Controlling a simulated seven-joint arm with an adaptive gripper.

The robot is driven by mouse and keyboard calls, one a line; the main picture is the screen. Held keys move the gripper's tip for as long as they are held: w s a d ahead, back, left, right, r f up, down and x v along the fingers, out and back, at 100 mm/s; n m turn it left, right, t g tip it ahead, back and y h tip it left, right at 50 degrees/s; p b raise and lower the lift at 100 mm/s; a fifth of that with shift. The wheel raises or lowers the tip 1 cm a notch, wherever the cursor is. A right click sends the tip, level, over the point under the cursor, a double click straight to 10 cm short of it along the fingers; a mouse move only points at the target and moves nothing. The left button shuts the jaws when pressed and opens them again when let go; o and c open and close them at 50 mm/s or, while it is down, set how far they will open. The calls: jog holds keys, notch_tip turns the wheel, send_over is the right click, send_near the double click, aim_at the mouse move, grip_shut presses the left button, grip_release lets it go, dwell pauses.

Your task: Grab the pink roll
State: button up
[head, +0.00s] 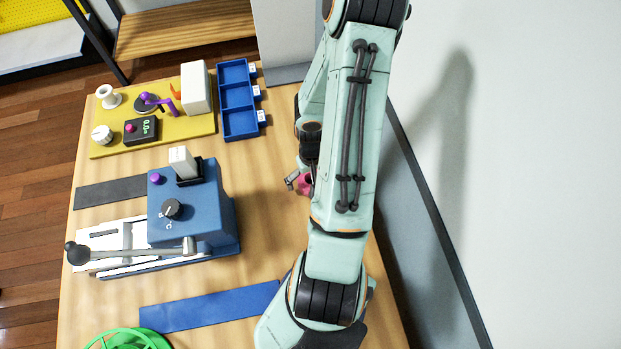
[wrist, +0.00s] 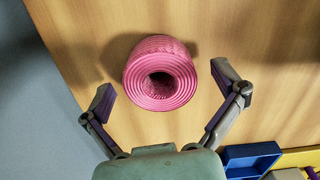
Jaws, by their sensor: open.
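The pink roll (wrist: 160,73) stands on the wooden table in the wrist view, with its ringed end and dark centre hole facing the camera. In the head view only part of the pink roll (head: 304,184) shows beside my arm, which hides the rest. My gripper (wrist: 165,95) is open in the wrist view, with one finger to the left and one to the right of the roll's near side. I see clear gaps between the roll and both fingers. In the head view my gripper (head: 296,181) is mostly hidden by my arm.
A blue compartment tray (head: 238,98) and a yellow board (head: 155,140) with several fittings lie at the far side. A blue machine (head: 200,225) with a lever stands left of centre. A blue strip (head: 210,307) lies nearer. The wooden table (head: 265,210) is bare around the roll.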

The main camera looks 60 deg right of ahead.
jog(key=c, duration=1.3)
jog(key=shift+o, duration=0.2)
